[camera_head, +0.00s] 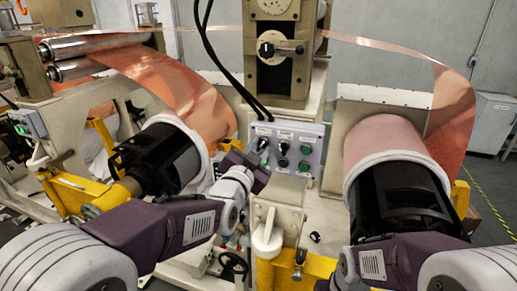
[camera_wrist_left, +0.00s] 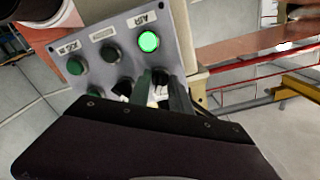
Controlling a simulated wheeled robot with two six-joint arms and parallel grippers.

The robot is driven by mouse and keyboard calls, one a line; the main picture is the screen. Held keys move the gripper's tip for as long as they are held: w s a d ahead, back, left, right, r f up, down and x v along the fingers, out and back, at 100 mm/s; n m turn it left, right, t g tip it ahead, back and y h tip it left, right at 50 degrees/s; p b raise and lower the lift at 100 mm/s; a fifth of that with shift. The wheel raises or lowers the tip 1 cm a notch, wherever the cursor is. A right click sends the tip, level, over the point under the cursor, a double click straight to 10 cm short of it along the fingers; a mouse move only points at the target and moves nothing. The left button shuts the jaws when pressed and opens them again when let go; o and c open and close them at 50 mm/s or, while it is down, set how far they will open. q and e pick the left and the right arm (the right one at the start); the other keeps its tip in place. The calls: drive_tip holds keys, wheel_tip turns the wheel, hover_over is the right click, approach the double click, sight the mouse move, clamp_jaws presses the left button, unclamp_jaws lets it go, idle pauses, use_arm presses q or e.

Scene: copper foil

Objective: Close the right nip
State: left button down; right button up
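The grey control panel (camera_head: 290,148) with knobs and buttons is at the centre of the head view. It shows close up in the left wrist view (camera_wrist_left: 100,47). There I see a lit green button (camera_wrist_left: 148,41), an unlit green button (camera_wrist_left: 76,65) and black knobs (camera_wrist_left: 110,53). My left gripper (camera_head: 257,167) is at the panel's lower left. In the wrist view its two dark fingers (camera_wrist_left: 160,90) stand apart, one on each side of a black switch knob (camera_wrist_left: 159,77). I cannot tell whether they touch it. My right gripper is out of view.
Copper foil rolls stand at left (camera_head: 213,116) and right (camera_head: 385,140), with black chucks facing me. Foil web (camera_head: 452,105) runs overhead between them. Steel rollers (camera_head: 95,42) are at the far left. A yellow and grey frame (camera_head: 278,230) stands below the panel.

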use_arm(q)
drive_tip(key=shift+f, duration=0.1)
drive_tip(key=shift+n+b, duration=5.85)
drive_tip(key=shift+n, duration=0.05)
drive_tip(key=c, duration=1.5)
unclamp_jaws()
drive_tip(key=shift+c, duration=0.2)
drive_tip(key=shift+s+a, duration=0.1)
drive_tip(key=shift+s, duration=0.15)
